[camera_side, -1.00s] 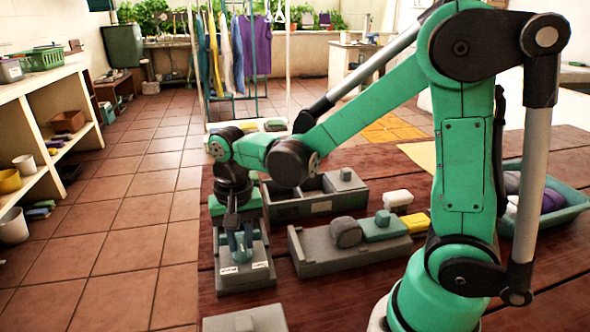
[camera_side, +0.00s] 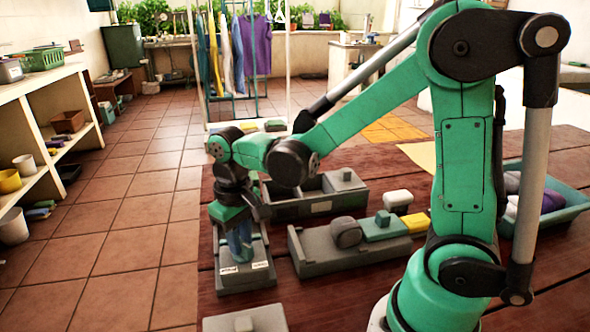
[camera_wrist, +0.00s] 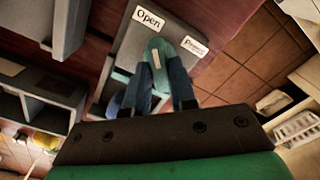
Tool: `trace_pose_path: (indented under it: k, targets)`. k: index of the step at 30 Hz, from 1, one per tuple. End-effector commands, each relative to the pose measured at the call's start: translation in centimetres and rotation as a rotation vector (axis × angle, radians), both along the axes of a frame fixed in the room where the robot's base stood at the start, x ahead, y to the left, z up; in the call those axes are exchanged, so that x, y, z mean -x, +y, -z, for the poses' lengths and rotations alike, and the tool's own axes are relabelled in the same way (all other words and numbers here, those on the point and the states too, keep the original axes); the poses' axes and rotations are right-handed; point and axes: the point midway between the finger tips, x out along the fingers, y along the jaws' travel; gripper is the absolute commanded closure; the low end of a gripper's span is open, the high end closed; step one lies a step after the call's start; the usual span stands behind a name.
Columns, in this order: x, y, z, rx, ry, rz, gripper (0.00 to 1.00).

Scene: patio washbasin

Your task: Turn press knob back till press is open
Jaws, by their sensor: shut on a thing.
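The press (camera_side: 232,284) is a grey block at the left edge of the dark red table, with two white labels on its top. In the wrist view its Open label (camera_wrist: 149,18) is readable, and a second label (camera_wrist: 195,46), seemingly "Pressed", is to the right. The teal press knob (camera_wrist: 157,62) carries a pale mark and points up toward the space between the labels. My gripper (camera_wrist: 162,76) has its blue fingers shut on the knob, one on each side. In the side view my gripper (camera_side: 239,246) reaches down onto the press, and the fingers mostly hide the knob.
A grey open box (camera_side: 290,208) stands just behind and right of the press. A grey fixture (camera_side: 330,257) with a round grey part and a teal block lies to the right. Another grey block (camera_side: 262,318) is at the front. Tiled floor lies left of the table.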

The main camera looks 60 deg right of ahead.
Motion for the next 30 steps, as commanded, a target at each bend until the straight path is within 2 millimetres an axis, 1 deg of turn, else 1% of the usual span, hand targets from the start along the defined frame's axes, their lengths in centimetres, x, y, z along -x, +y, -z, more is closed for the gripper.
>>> trace_pose_path:
  k: [13, 14, 15, 16, 17, 26, 30]
  targets:
    - [0.01, -0.01, 0.02, 0.001, 0.0, -0.013, 1.0]
    - [0.01, -0.01, 0.02, 0.001, 0.0, -0.013, 0.73]
    - [0.01, -0.01, 0.02, 0.001, 0.0, -0.013, 0.62]
    - [0.01, -0.01, 0.02, 0.001, 0.0, -0.012, 0.53]
    - [0.0, -0.01, 0.02, 0.0, 0.0, -0.012, 0.47]
    - [0.0, 0.0, -0.06, 0.0, 0.0, -0.011, 0.47]
    - [-0.02, 0.0, -0.95, 0.0, 0.0, -0.011, 0.47]
